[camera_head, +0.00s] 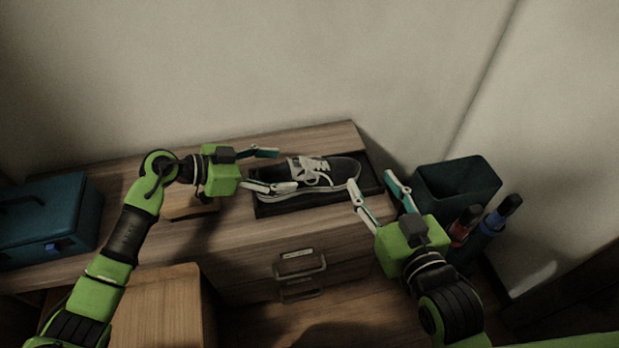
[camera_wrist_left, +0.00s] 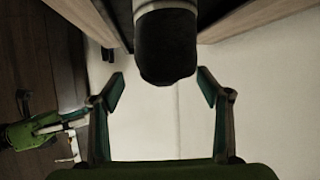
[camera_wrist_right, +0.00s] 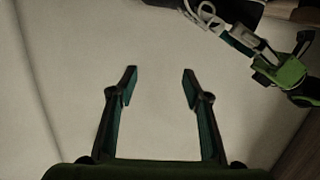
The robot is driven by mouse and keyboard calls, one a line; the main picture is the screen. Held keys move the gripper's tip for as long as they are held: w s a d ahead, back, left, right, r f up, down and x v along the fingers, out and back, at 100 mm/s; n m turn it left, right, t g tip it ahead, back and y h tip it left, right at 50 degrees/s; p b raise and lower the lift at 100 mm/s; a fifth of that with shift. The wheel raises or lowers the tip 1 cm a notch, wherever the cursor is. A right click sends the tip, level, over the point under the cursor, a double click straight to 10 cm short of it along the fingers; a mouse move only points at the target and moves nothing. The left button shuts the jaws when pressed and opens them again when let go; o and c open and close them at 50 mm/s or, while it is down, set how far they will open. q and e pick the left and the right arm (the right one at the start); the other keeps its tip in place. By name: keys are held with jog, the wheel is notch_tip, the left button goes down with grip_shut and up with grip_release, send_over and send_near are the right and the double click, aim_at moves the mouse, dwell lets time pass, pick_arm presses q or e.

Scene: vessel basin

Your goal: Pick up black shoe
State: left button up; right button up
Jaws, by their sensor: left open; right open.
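The black shoe (camera_head: 312,178), with white laces and a pale sole, rests on a dark tray (camera_head: 262,208) on the wooden dresser. My left gripper (camera_head: 287,170) is open at the shoe's left end, its fingers pointing right. In the left wrist view the dark end of the shoe (camera_wrist_left: 166,45) lies between and just ahead of the open fingers (camera_wrist_left: 161,85). My right gripper (camera_head: 372,184) is open and empty just right of the shoe's right end. In the right wrist view its fingers (camera_wrist_right: 159,78) have only wall between them, and part of the shoe (camera_wrist_right: 228,12) shows at the top.
A teal toolbox (camera_head: 48,220) sits on the dresser's left. A dark bin (camera_head: 455,188) stands at the right, with a red bottle (camera_head: 464,226) and a blue bottle (camera_head: 497,218) in front. The dresser has drawer handles (camera_head: 300,262). A wall rises behind.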

aim_at(304, 169)
pick_arm(q)
jog(key=x, duration=0.2)
jog(key=shift+w+d+f+b, duration=0.1)
jog(key=shift+d+f+b, duration=0.1)
jog(key=shift+d+b, duration=0.15)
jog(key=shift+w+d+f, duration=0.15)
jog(key=shift+d, duration=0.15)
jog(key=shift+b+x, duration=0.9)
jog(key=shift+x, duration=0.2)
jog(key=b+x, duration=0.1)
jog(key=x, duration=0.1)
jog(key=shift+d, duration=0.5)
jog(key=c, duration=1.5)
pick_arm(e)
jog(key=s+r+t+y, duration=0.2)
jog(key=r+t, duration=0.3)
jog(key=r, duration=0.4)
jog(key=s+a+r+t+y, duration=0.1)
jog(key=s+r+t, duration=0.2)
jog(key=r, duration=0.7)
jog(key=t, duration=0.2)
jog(key=shift+s+t+y, duration=0.15)
jog(key=shift+t+y, duration=0.15)
jog(key=shift+y, duration=0.1)
